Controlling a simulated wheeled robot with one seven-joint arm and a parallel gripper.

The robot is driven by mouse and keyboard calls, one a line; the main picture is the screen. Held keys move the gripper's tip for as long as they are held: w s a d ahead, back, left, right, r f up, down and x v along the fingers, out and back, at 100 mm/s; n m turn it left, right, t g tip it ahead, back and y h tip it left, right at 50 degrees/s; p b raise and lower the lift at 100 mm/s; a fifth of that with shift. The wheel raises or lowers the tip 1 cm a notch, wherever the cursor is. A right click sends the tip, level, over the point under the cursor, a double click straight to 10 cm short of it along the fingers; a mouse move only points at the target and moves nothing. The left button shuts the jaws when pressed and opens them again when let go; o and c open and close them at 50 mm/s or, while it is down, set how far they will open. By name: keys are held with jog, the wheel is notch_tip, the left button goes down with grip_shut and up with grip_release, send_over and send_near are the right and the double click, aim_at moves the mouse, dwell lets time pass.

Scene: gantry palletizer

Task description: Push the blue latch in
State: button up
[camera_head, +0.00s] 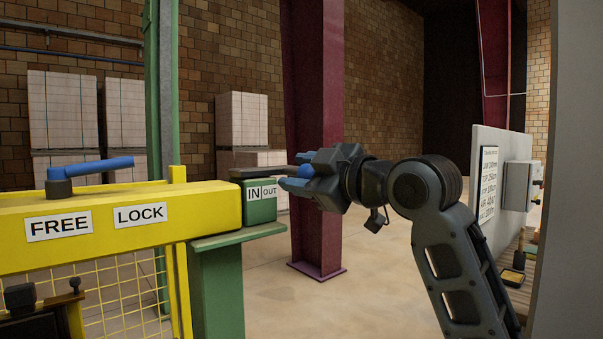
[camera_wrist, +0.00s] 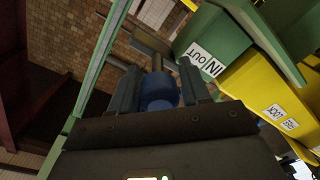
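The blue latch knob (camera_head: 305,171) sits at the end of a dark bar (camera_head: 262,172) on top of the green block labelled IN and OUT (camera_head: 259,208). The bar sticks out to the right, past the block. My gripper (camera_head: 301,171) is at the knob from the right, with one finger on either side of it. In the wrist view the blue knob (camera_wrist: 158,92) lies between the two fingers (camera_wrist: 160,88), with a thin gap seeming to show at its right side. My gripper looks open around it. Whether a finger touches the knob is unclear.
A yellow gate rail (camera_head: 120,213) with FREE and LOCK labels carries a blue lever (camera_head: 100,168) at left. A green post (camera_head: 217,285) supports the block. A dark red column (camera_head: 318,120) stands behind my gripper. A grey wall edge (camera_head: 570,180) is at the right.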

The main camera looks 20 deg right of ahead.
aim_at(252, 173)
grip_shut()
jog(key=shift+a, duration=0.1)
jog(key=a, duration=0.1)
jog(key=s+a, duration=0.1)
jog(key=a, duration=0.1)
jog(key=s+a, duration=0.1)
jog(key=a, duration=0.1)
jog(key=shift+a, duration=0.2)
jog(key=shift+o, duration=1.6)
grip_release()
jog(key=shift+a, duration=0.1)
jog(key=b+v, duration=0.1)
jog(key=v, duration=0.6)
jog(key=shift+s+d, duration=0.2)
jog(key=shift+s, duration=0.15)
